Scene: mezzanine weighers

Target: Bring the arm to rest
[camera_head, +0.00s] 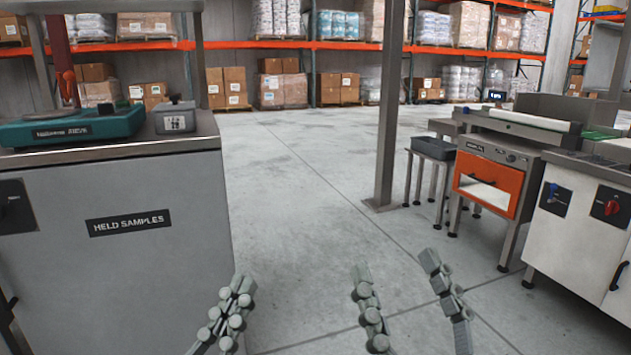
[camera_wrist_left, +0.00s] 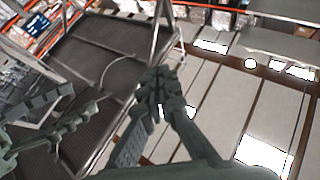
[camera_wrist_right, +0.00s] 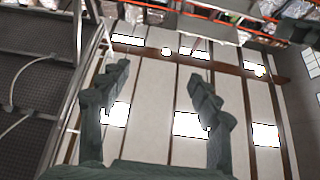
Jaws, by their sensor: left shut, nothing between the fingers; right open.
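My left gripper (camera_head: 241,285) shows at the bottom of the head view, in front of the grey cabinet's right edge. Its fingers are together with nothing between them. In the left wrist view my left gripper (camera_wrist_left: 160,75) also has its fingertips meeting. My right gripper (camera_head: 396,262) is at the bottom of the head view, right of the left one, over the concrete floor. Its two fingers stand apart and the gap is empty. The right wrist view shows the same open right gripper (camera_wrist_right: 160,75) against the ceiling. Neither gripper touches anything that I can see.
A grey cabinet (camera_head: 120,255) labelled HELD SAMPLES stands at left, with a teal scale (camera_head: 72,128) and a small grey box (camera_head: 175,118) on top. A post (camera_head: 390,110) rises mid-right. An orange-fronted machine (camera_head: 487,180) and white cabinet (camera_head: 575,230) stand right. The middle floor (camera_head: 310,190) is clear.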

